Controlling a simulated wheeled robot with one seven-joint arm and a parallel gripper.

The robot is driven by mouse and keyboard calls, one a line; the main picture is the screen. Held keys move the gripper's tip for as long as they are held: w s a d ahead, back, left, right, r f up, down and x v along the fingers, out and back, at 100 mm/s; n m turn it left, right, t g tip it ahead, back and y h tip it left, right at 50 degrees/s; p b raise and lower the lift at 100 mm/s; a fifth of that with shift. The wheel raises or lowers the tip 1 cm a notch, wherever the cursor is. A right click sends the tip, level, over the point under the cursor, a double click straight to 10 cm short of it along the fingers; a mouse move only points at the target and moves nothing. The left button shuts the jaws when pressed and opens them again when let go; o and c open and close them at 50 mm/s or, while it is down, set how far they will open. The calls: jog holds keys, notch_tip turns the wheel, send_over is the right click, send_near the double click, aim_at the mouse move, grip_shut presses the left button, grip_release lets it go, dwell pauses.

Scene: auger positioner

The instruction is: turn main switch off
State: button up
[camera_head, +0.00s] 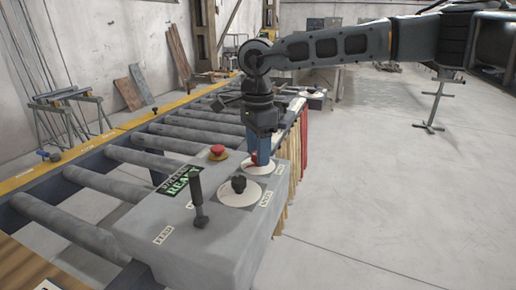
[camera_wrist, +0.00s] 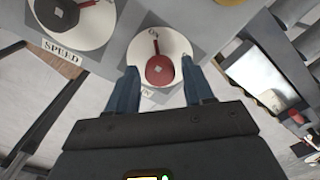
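The main switch appears to be the red knob (camera_wrist: 160,69) on a white round dial (camera_wrist: 171,42) of the grey control box. In the head view the red knob (camera_head: 254,158) is partly hidden by a finger. My gripper (camera_head: 263,160) points down over this dial. In the wrist view its two blue fingers (camera_wrist: 160,73) stand apart on either side of the red knob, with visible gaps. The fingers look open and not clamped on it. A small mark shows above the knob, and a label below the dial is partly hidden and too small to read surely.
The control box (camera_head: 190,250) also carries a black lever (camera_head: 198,200), a dark knob (camera_head: 238,184) on a white dial, a red push button (camera_head: 218,152) and a green-lettered display (camera_head: 180,182). A roller conveyor (camera_head: 110,155) runs along the left.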

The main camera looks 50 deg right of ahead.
jog(key=c, duration=0.8)
jog(key=shift+c, duration=0.2)
jog(key=shift+f+m+b, duration=0.1)
jog(key=shift+m+b, duration=0.3)
jog(key=shift+b, duration=0.05)
jog(key=m+b, duration=0.2)
jog(key=shift+f+m+b, duration=0.1)
jog(key=shift+m+b, duration=0.3)
jog(key=m+b, duration=0.4)
jog(key=m, duration=0.1)
jog(key=m+b, duration=0.3)
jog(key=m, duration=0.2)
jog(key=m+b, duration=0.2)
jog(key=m, duration=0.2)
jog(key=shift+r+b, duration=0.2)
jog(key=shift+b, duration=0.15)
jog(key=shift+m, duration=0.3)
